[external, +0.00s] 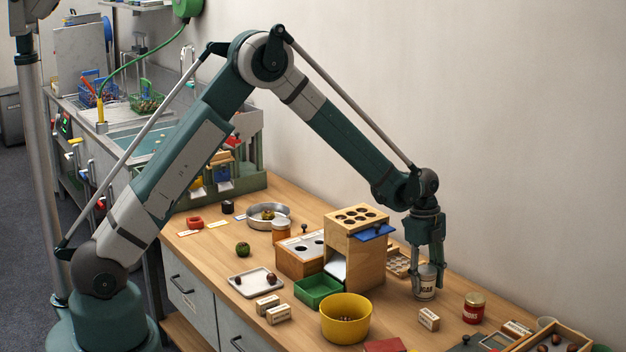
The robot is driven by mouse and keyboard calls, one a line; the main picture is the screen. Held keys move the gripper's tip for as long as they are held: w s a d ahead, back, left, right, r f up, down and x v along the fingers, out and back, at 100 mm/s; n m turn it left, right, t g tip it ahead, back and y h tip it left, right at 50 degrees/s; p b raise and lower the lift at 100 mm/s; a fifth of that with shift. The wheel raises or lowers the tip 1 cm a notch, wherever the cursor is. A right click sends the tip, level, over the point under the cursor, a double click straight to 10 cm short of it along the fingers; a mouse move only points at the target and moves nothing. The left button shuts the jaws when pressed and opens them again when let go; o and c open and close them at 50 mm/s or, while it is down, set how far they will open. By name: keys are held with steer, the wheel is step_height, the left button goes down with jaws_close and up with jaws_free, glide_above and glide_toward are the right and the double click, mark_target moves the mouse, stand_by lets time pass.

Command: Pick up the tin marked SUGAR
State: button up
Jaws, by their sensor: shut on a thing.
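The fingers hide part of the tin's top and sides.
A small labelled block (429,319) lies in front. A wooden box with holes (356,245) stands left, with a yellow bowl (345,335) and a green tray (318,291) nearby. A wall runs behind.

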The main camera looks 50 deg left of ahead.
steer(key=shift+r, duration=0.1)
steer(key=shift+r+p, duration=0.9)
steer(key=shift+r, duration=4)
